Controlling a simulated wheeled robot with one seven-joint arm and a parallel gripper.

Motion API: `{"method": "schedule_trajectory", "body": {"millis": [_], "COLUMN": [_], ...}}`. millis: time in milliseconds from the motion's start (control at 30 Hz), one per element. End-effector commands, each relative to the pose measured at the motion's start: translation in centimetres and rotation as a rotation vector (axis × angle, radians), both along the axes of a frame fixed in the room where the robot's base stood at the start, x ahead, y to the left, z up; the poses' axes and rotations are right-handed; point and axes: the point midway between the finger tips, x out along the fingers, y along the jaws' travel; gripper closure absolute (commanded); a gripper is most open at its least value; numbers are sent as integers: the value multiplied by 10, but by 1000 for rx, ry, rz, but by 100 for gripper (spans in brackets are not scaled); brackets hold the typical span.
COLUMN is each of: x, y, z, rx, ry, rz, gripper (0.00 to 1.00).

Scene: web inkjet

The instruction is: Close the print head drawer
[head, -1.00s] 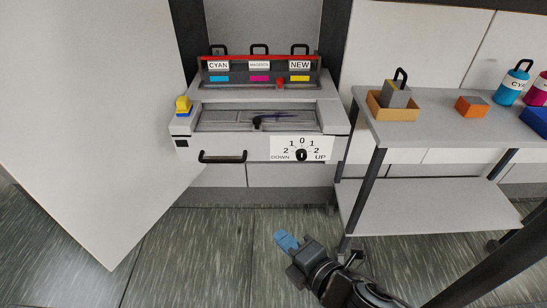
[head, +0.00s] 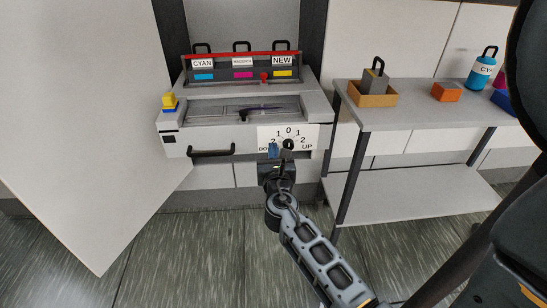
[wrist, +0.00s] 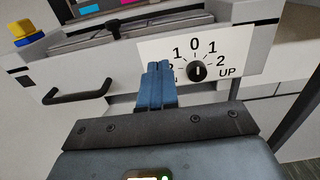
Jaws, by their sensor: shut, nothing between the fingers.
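The print head drawer (head: 180,147) stands out from the cabinet below the ink cartridges, with its open top showing. Its black bar handle (head: 212,151) is on the left of the front face and also shows in the wrist view (wrist: 76,92). A white dial plate (head: 299,132) with a black knob (wrist: 197,71) is on the right of the front; the knob's mark points near 0. My gripper (head: 273,150) has blue fingers, shut and empty, in front of the dial plate, left of the knob (head: 288,144). In the wrist view the fingers (wrist: 158,68) overlap the plate's left part; contact cannot be told.
Cartridges labelled CYAN (head: 203,64), MAGENTA and NEW stand behind the drawer. A yellow and blue block (head: 169,101) sits at its left corner. A large pale door panel (head: 90,130) hangs open at left. A cart (head: 410,116) with a wooden box (head: 372,98) stands at right.

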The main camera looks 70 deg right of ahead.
Motion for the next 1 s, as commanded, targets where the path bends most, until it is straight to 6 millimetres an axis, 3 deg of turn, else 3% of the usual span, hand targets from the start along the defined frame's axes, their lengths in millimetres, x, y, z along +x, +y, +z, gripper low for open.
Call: {"method": "schedule_trajectory", "body": {"millis": [200, 433, 1000], "x": [17, 29, 34], "y": [-41, -71, -82], "z": [1, 0, 0], "rx": [0, 0, 2], "ry": [-2, -2, -2], "rz": [-2, -1, 1], "gripper": [100, 100, 100]}}
